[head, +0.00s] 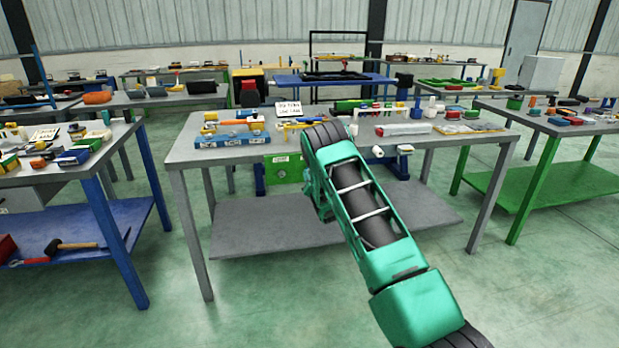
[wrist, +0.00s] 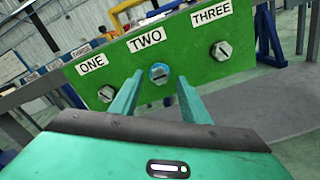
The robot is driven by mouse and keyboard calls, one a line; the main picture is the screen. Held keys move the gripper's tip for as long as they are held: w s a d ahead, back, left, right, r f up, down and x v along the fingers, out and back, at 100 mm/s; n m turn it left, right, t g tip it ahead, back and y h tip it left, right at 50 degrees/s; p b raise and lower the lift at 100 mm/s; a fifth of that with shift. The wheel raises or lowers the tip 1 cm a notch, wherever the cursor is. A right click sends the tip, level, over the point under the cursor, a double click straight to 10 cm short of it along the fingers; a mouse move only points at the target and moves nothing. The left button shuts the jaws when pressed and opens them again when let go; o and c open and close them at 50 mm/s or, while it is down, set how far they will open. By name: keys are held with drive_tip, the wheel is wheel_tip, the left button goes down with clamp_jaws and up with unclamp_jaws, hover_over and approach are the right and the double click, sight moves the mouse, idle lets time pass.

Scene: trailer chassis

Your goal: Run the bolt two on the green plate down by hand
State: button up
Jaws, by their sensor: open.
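The green plate (wrist: 190,49) fills the upper middle of the wrist view, with labels ONE, TWO and THREE. Bolt two (wrist: 159,73) sits under the TWO label and has a blue ring around its head. Bolt one (wrist: 106,94) is to its left and bolt three (wrist: 221,51) to its right, both bare metal. My gripper (wrist: 160,82) is open, its two green fingers pointing at the plate on either side of bolt two. I cannot tell if they touch it. In the head view the green plate (head: 284,168) hangs at the front edge of the grey table; my arm hides the gripper.
The grey workbench (head: 225,160) carries a blue tray (head: 231,140), tools and white parts. A lower shelf (head: 250,226) lies beneath it. A blue-legged bench (head: 104,215) stands left and a green-legged bench (head: 535,190) right. The floor in front is clear.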

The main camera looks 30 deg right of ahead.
drive_tip(key=shift+x, duration=1.85)
drive_tip(key=c, duration=1.1)
drive_tip(key=shift+o, duration=0.2)
